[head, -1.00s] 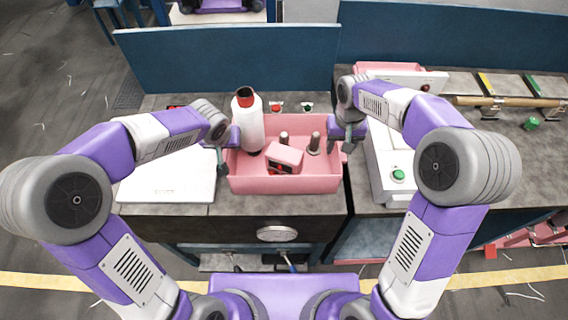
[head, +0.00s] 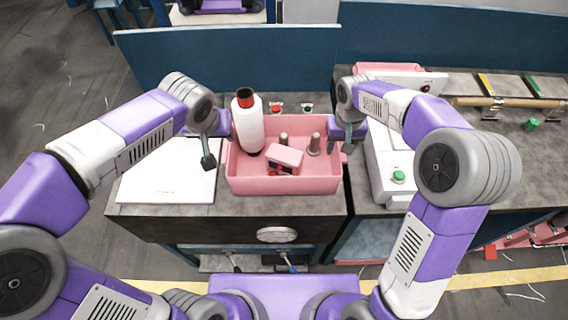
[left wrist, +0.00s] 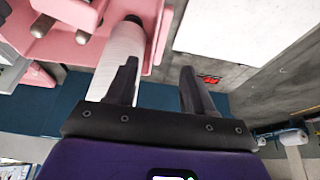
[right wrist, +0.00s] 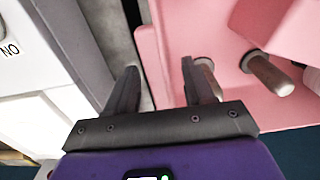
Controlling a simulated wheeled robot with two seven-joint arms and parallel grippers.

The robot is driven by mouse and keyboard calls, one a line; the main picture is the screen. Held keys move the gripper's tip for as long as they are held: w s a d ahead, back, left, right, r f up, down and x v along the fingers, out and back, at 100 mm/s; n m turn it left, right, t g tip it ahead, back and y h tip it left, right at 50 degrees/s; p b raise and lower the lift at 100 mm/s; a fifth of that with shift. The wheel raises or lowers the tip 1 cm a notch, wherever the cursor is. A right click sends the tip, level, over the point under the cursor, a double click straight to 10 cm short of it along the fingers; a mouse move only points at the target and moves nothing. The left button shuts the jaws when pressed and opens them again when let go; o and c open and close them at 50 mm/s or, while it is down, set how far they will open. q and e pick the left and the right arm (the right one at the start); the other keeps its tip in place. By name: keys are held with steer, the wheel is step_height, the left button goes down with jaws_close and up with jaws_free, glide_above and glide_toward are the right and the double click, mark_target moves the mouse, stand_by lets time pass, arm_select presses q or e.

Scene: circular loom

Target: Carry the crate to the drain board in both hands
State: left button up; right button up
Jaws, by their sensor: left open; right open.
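The pink crate (head: 285,184) stands on the grey bench. It holds a white bottle (head: 248,128) with a red cap, a pink box-shaped thing (head: 285,158) and grey-brown pegs (head: 314,145). My left gripper (head: 209,160) is open, left of the crate and apart from its left wall. In the left wrist view the crate's wall (left wrist: 158,30) and the bottle show at the left of the open jaws (left wrist: 160,80). My right gripper (head: 347,146) is open at the crate's right wall. In the right wrist view that wall (right wrist: 152,65) lies between the open fingers (right wrist: 160,85).
A white flat panel (head: 168,172) lies left of the crate. A white machine with a green button (head: 398,175) stands close on the right. Blue partitions (head: 230,58) close off the back. A wooden rod (head: 510,102) lies at the far right.

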steer(key=shift+r, duration=0.25)
step_height(320, 180, up, 12)
steer(key=shift+f, duration=0.2)
stand_by(0.4)
